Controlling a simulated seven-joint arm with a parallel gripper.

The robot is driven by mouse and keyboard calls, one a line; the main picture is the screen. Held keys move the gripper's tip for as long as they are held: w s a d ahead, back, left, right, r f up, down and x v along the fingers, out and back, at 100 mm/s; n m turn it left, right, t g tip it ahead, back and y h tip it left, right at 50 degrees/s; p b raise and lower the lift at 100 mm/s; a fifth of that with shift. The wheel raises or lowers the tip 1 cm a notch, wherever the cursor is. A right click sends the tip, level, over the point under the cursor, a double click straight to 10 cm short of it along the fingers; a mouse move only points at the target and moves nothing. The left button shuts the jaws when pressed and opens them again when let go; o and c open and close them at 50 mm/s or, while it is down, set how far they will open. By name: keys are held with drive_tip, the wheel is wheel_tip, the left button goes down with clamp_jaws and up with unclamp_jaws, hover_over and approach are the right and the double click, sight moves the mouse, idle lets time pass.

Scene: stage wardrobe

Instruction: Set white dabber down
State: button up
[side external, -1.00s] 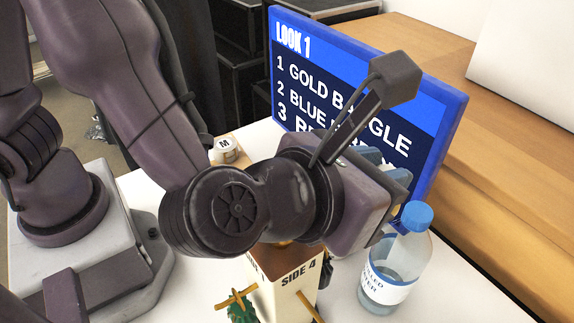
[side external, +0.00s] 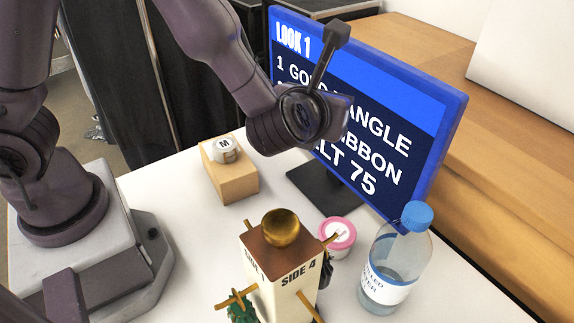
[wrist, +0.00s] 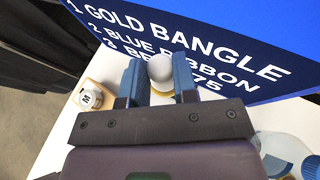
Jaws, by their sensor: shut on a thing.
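The white dabber (wrist: 160,67) has a rounded white top and a pale yellow part below it. It sits between the two blue fingers of my gripper (wrist: 157,80), which is shut on it, in the wrist view. In the side external view my own wrist hides the fingers and the dabber, in front of the screen. I cannot tell how far the dabber is above the table.
A blue screen (side external: 420,125) stands behind my gripper on a dark base (side external: 325,190). A wooden block (side external: 232,183) carries a white item marked M (side external: 224,149).

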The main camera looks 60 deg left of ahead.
drive_tip(key=a+f+n+g+y, duration=0.3)
drive_tip(key=a+n+g+y, duration=0.15)
drive_tip(key=a, duration=0.75)
drive_tip(key=s+d+r+m+t+h, duration=0.2)
drive_tip(key=s+d+r+m+h, duration=0.15)
drive_tip(key=d, duration=0.65)
drive_tip(key=s+d+r+m+t+h, duration=0.2)
drive_tip(key=d+m+h, duration=0.15)
drive_tip(key=d, duration=0.55)
drive_tip(key=s+d+r+m+t+h, duration=0.2)
drive_tip(key=s+d+m+t+h, duration=0.15)
drive_tip(key=d, duration=0.65)
drive_tip(key=shift+m+g+h, duration=0.4)
drive_tip(key=shift+h, duration=0.5)
drive_tip(key=s+d+f, duration=0.1)
drive_tip(key=d+f, duration=0.3)
drive_tip(key=f, duration=0.1)
drive_tip(key=s+d+f, duration=0.2)
drive_tip(key=d+f, duration=0.2)
drive_tip(key=f, duration=0.1)
drive_tip(key=s+d+f, duration=0.2)
drive_tip(key=d+f, duration=0.2)
drive_tip(key=f, duration=0.1)
drive_tip(key=shift+s+d+f, duration=0.25)
drive_tip(key=shift+f, duration=0.15)
drive_tip(key=w, duration=0.7)
drive_tip(key=shift+w, duration=0.3)
drive_tip(key=shift+s+r, duration=0.1)
